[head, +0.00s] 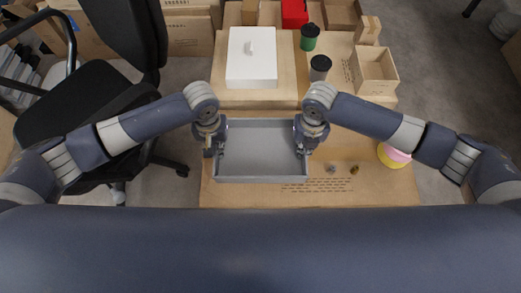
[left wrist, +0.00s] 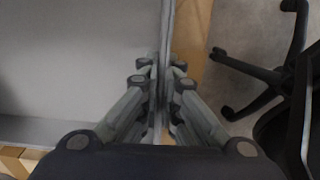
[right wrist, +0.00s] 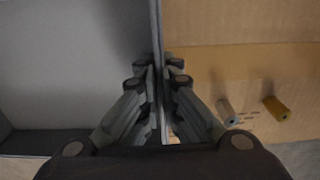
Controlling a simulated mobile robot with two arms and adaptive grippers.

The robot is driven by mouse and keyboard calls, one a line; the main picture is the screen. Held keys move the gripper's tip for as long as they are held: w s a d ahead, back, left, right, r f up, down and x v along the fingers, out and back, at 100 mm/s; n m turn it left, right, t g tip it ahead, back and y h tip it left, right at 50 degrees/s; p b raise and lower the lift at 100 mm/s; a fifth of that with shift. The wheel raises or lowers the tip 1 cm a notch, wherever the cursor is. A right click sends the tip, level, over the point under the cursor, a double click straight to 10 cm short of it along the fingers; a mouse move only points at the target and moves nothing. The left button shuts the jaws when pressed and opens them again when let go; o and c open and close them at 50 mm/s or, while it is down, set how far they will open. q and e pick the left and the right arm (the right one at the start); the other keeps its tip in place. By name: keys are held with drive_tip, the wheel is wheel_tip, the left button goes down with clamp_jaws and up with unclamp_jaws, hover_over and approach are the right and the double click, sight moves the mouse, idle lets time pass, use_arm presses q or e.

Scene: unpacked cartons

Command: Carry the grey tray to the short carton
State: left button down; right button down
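The grey tray (head: 261,165) is an empty, shallow rectangular box in the middle of the head view, over the near carton. My left gripper (head: 215,148) is shut on its left wall, and the left wrist view shows the fingers (left wrist: 162,80) on both sides of that wall. My right gripper (head: 307,146) is shut on its right wall, seen between the fingers in the right wrist view (right wrist: 158,80). The tray looks level. The near carton (head: 385,190) is low, with printed text; I cannot tell whether the tray touches it.
Behind stands a carton with a white box (head: 252,58), dark-lidded cup (head: 320,68), green cup (head: 310,37) and open wooden box (head: 375,70). A pink and yellow round item (head: 393,155) and two small pieces (head: 354,170) lie right of the tray. An office chair (head: 85,105) stands left.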

use_arm(q)
drive_tip(key=shift+r, duration=0.1)
use_arm(e)
drive_tip(key=shift+r, duration=0.1)
